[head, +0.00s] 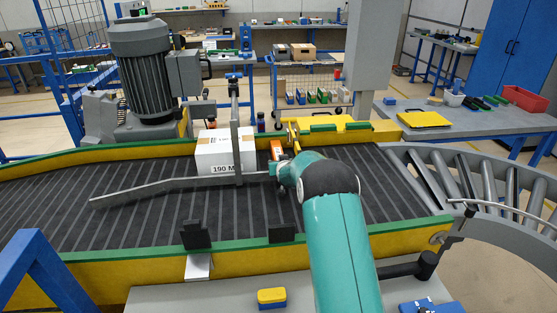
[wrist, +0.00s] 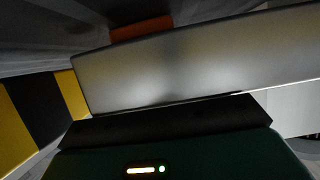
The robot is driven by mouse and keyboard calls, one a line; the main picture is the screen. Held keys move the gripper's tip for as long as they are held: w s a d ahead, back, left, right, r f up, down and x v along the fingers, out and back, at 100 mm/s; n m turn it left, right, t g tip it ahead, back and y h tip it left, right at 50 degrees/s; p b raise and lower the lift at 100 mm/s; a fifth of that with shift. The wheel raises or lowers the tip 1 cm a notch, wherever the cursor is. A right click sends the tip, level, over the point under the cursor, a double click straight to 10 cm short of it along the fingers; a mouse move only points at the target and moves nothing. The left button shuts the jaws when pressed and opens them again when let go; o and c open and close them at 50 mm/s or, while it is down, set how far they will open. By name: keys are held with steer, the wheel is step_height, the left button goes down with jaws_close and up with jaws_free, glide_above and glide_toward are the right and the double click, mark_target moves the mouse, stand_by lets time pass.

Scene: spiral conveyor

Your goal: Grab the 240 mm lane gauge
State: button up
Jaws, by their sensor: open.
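My gripper (head: 278,168) is over the middle of the dark conveyor belt (head: 330,200), at the end of my teal arm. Its fingertips are mostly hidden by the hand; it is open. An orange block (head: 277,149) stands just beyond it, near the far rail. I cannot read 240 on anything, so I cannot tell which thing is the 240 mm lane gauge. In the wrist view a broad grey smooth face (wrist: 190,65) fills the middle, close to the camera, with an orange piece (wrist: 140,28) behind it.
A white box (head: 222,152) marked "190 M" sits on the belt left of my gripper. A grey guide bar (head: 165,187) crosses the belt at left. Yellow rails with green edges (head: 130,254) border it. Grey rollers (head: 470,180) curve off at right. A motor (head: 145,70) stands behind.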

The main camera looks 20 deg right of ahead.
steer(key=shift+c, duration=0.4)
steer(key=c, duration=1)
steer(key=shift+c, duration=0.2)
steer(key=shift+r, duration=0.1)
